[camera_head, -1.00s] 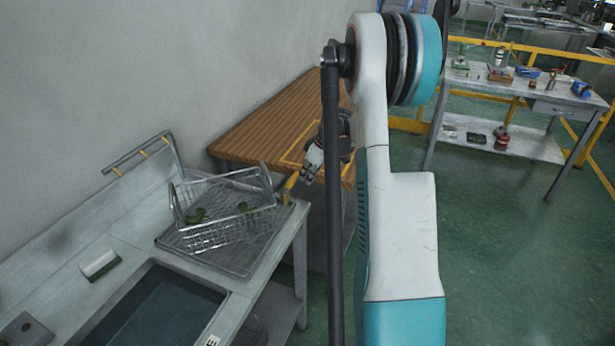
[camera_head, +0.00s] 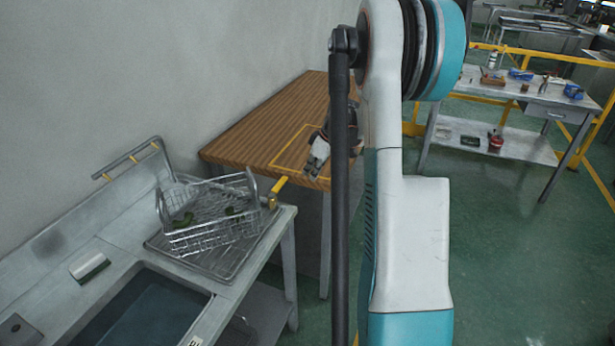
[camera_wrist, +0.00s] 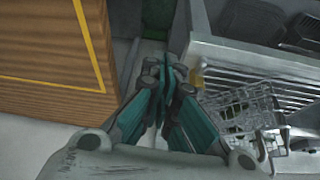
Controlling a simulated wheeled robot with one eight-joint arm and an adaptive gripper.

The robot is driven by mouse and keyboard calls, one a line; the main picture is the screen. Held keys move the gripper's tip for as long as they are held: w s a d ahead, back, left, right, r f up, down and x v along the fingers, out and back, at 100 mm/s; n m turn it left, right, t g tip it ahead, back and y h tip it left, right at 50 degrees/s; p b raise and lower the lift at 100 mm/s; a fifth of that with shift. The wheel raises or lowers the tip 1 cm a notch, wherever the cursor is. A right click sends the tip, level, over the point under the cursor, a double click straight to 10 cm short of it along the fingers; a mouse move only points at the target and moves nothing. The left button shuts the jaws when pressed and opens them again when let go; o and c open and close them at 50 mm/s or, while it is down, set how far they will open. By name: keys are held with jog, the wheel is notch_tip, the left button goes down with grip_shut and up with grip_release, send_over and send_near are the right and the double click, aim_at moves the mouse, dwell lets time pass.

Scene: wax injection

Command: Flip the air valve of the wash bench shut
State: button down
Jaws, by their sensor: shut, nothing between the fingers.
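The air valve's yellow lever (camera_head: 278,187) sticks up at a slant from the right end of the wash bench (camera_head: 288,250), just beside the wire basket. In the wrist view a small yellow piece (camera_wrist: 197,77), likely that lever, shows just right of my fingertips, partly hidden by them. My gripper (camera_head: 314,172) is shut and empty. In the head view it is to the right of the lever and slightly higher in the picture, with a visible gap. In the wrist view my gripper (camera_wrist: 171,70) points into the gap between wooden table and bench.
The wire basket (camera_head: 205,213) with green pieces stands on the drainboard beside the lever. A wooden table (camera_head: 255,130) with a yellow outline lies behind my gripper. A sink basin (camera_head: 140,310) is at lower left. Green floor is open at right.

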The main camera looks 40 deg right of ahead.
jog(key=p+v, duration=0.1)
jog(key=v, duration=0.3)
jog(key=shift+w, duration=0.1)
jog(key=shift+a, duration=0.1)
dwell(0.4)
